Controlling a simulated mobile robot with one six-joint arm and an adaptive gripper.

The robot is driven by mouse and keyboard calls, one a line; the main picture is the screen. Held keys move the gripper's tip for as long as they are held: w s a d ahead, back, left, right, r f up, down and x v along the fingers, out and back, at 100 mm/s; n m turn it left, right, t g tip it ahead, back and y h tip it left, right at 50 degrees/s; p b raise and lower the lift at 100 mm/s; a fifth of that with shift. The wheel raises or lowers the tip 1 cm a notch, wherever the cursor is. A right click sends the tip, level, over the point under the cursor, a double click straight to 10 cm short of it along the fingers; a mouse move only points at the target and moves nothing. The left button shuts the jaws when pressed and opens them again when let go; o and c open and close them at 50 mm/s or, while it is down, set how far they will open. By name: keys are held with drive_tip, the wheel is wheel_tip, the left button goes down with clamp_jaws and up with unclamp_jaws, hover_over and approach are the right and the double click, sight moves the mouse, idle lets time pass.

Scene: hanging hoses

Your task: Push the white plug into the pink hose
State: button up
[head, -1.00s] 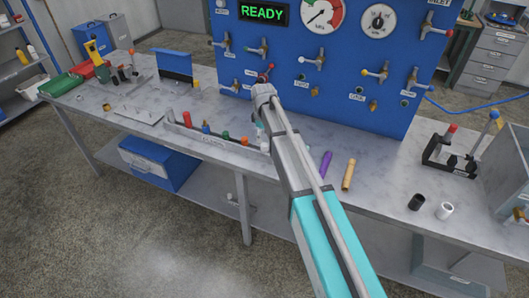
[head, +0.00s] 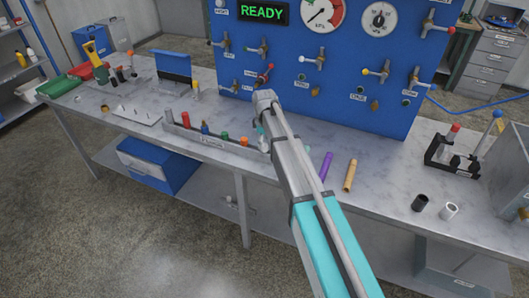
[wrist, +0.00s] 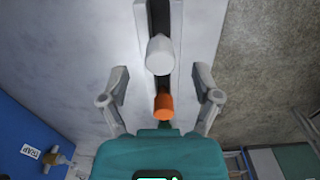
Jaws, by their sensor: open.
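In the wrist view a white plug (wrist: 160,54) stands in a narrow grey rack (wrist: 140,35), just ahead of an orange plug (wrist: 163,107). My gripper (wrist: 161,82) is open, with one finger on each side of the rack line. The white plug is near the fingertip line, with clear gaps to both fingers; I see no contact. In the head view the rack (head: 190,141) stands near the table's front edge, and my arm largely hides its right end and my gripper. I cannot make out a pink hose in either view.
A blue panel (head: 330,60) with gauges, valves and small ports stands behind the table (head: 300,125). A purple cylinder (head: 326,167) and a tan cylinder (head: 350,175) lie right of my arm.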

sight(264, 150)
drive_tip(key=shift+f+b, duration=1.15)
drive_tip(key=shift+f, duration=0.3)
drive_tip(key=shift+c, duration=0.3)
drive_tip(key=c, duration=1.1)
